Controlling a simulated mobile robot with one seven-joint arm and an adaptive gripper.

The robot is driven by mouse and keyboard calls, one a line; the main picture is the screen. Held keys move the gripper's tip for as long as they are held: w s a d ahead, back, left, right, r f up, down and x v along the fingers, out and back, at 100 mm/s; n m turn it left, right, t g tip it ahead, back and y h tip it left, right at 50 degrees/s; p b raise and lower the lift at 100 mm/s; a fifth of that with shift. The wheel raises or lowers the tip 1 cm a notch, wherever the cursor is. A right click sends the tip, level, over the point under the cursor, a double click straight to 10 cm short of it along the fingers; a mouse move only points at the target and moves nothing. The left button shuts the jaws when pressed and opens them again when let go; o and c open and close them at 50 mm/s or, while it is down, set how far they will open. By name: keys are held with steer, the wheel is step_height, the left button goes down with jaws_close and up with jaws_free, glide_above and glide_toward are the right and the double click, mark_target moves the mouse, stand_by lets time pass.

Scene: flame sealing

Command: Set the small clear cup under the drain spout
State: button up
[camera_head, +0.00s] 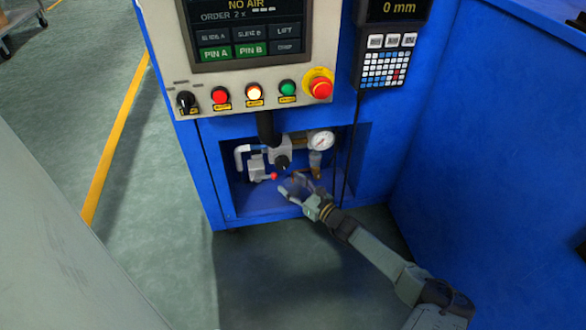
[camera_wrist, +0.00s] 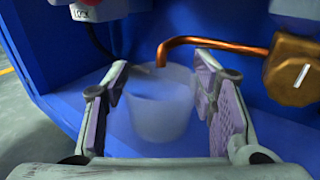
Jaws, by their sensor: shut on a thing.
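The small clear cup (camera_wrist: 160,112) stands upright between the two finger pads of my gripper (camera_wrist: 158,108) in the wrist view. My gripper is shut on it. The copper drain spout (camera_wrist: 205,42) runs in from the right and bends down. Its open end shows at the cup's far rim; I cannot tell exactly how it lines up in depth. In the head view my gripper (camera_head: 297,190) reaches into the lower recess (camera_head: 262,205) of the blue machine. The cup is too faint to make out there.
A brass block (camera_wrist: 291,68) sits right of the spout, close to my right finger. A pressure gauge (camera_head: 320,140) and pipes fill the recess's upper part. A red-tipped valve (camera_head: 273,176) is left of my gripper. The blue recess floor (camera_wrist: 75,100) is clear at the left.

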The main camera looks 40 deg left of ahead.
steer(key=shift+f, duration=0.75)
steer(key=shift+f+b, duration=0.3)
steer(key=shift+b, duration=0.2)
steer(key=o, duration=1)
steer(key=shift+r, duration=0.1)
steer(key=shift+r, duration=0.2)
steer(key=shift+d+r+p, duration=0.1)
steer(key=shift+d+p, duration=0.15)
steer(key=shift+p, duration=0.15)
steer(key=s+d+p, duration=0.1)
steer(key=d+p, duration=0.1)
steer(key=d, duration=0.9)
steer(key=shift+s+d+p, duration=0.2)
steer(key=shift+d+p, duration=0.05)
steer(key=shift+p, duration=0.1)
